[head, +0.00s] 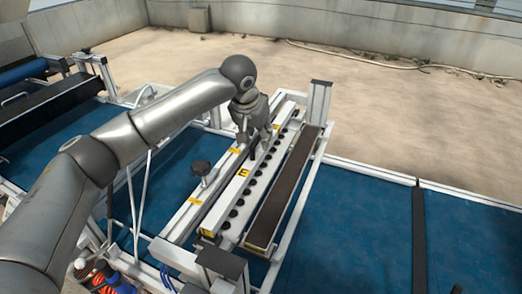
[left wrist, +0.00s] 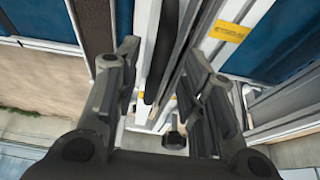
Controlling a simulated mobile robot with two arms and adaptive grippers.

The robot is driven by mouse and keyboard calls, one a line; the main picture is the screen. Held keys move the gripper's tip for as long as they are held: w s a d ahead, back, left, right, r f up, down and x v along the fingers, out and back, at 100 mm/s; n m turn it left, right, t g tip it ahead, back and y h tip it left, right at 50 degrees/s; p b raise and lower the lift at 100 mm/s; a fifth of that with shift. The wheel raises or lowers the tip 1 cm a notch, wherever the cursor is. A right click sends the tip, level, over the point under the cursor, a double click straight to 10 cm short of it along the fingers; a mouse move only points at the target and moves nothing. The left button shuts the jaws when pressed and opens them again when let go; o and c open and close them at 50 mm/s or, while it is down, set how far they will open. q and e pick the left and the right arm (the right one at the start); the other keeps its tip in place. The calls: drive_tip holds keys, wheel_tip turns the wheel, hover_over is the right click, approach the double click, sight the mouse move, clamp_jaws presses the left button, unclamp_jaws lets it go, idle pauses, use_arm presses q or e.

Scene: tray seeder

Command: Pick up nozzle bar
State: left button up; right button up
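The nozzle bar (head: 226,205) appears to be the long pale metal bar with yellow labels and a row of black round nozzles along its right side. It lies on the seeder frame in the middle of the head view. My left gripper (head: 253,140) points down over the bar's far end. In the left wrist view my left gripper (left wrist: 162,100) has its fingers spread apart, with pale rails and a dark strip beyond and between them. Whether the fingers touch the bar is unclear. My right gripper is not in view.
A dark, long trough (head: 283,190) lies right of the bar. An upright post (head: 319,100) rises at the frame's far right corner. Blue conveyor belt (head: 380,213) extends to the right.

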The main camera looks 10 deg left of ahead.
sight(261, 148)
use_arm(q)
drive_tip(key=shift+w+f, duration=0.15)
drive_tip(key=shift+f, duration=0.4)
drive_tip(key=x, duration=0.1)
drive_tip(key=p+x, duration=0.1)
drive_tip(key=x, duration=0.1)
drive_tip(key=p+x, duration=0.1)
drive_tip(key=shift+d+f, duration=0.15)
drive_tip(key=shift+f, duration=0.55)
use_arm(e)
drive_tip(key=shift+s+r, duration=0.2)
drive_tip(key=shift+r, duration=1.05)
use_arm(q)
drive_tip(key=shift+c, duration=0.4)
drive_tip(key=c, duration=0.7)
drive_tip(key=shift+r, duration=0.15)
